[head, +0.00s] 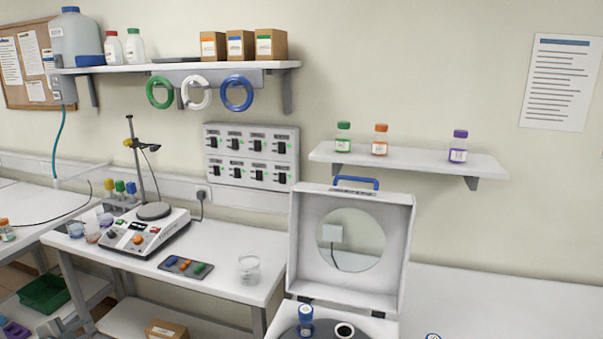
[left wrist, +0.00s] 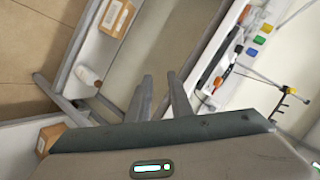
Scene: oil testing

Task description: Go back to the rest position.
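My left gripper (left wrist: 160,80) shows in the left wrist view. Its two grey fingers stand apart with nothing between them, so it is open and empty. Behind the fingers are a table edge and a lower shelf, with no contact visible. I cannot make out the left gripper clearly in the head view. My right gripper is in neither view.
A white machine with its lid (head: 349,240) open stands front centre, a blue-capped vial (head: 305,320) at its top. The left table holds a hotplate stirrer (head: 135,232), a dark tray (head: 186,267) and a beaker (head: 249,269). Bottles stand on the wall shelf (head: 420,160).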

